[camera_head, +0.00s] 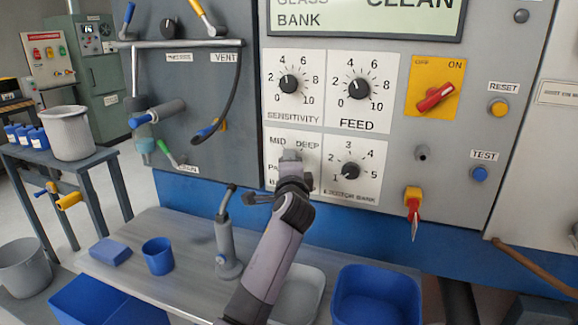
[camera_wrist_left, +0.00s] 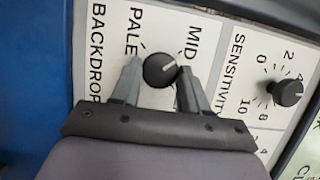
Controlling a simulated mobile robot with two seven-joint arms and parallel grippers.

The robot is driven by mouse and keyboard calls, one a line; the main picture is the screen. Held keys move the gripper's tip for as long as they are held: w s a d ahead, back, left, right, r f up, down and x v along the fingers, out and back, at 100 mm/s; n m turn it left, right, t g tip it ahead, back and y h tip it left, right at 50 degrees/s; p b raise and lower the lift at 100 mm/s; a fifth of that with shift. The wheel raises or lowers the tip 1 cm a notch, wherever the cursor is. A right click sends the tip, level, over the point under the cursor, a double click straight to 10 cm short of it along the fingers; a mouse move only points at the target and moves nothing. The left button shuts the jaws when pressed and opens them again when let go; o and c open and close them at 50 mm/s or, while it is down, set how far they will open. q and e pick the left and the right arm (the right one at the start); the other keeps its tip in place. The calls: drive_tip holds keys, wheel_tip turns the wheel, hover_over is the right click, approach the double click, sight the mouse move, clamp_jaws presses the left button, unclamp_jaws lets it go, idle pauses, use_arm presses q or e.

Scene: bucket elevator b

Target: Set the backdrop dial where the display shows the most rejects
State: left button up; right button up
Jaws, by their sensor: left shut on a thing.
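The backdrop dial (camera_wrist_left: 160,70) is a round black knob with a white pointer mark, on a white plate lettered BACKDROP, PALE and MID. Its mark appears to point toward the MID side. My left gripper (camera_wrist_left: 157,75) has a finger on each side of the knob and is shut on it. In the head view my left gripper (camera_head: 291,158) reaches up to the dial plate, covering the knob and part of the lettering; MID and DEEP show above. The display (camera_head: 365,15) is cut off at the top; it shows GLASS BANK and CLEAN. My right gripper is not in view.
The sensitivity dial (camera_head: 290,84), feed dial (camera_head: 359,88) and ejector bank dial (camera_head: 348,170) surround it. A red switch (camera_head: 435,97), reset button (camera_head: 498,107) and test button (camera_head: 479,174) sit to the right. Below, a bench holds a blue cup (camera_head: 158,256) and blue bin (camera_head: 376,297).

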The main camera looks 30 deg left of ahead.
use_arm(q)
drive_tip(key=o, duration=1)
drive_tip(key=shift+o, duration=0.2)
drive_tip(key=v, duration=0.7)
drive_tip(key=shift+b, duration=0.3)
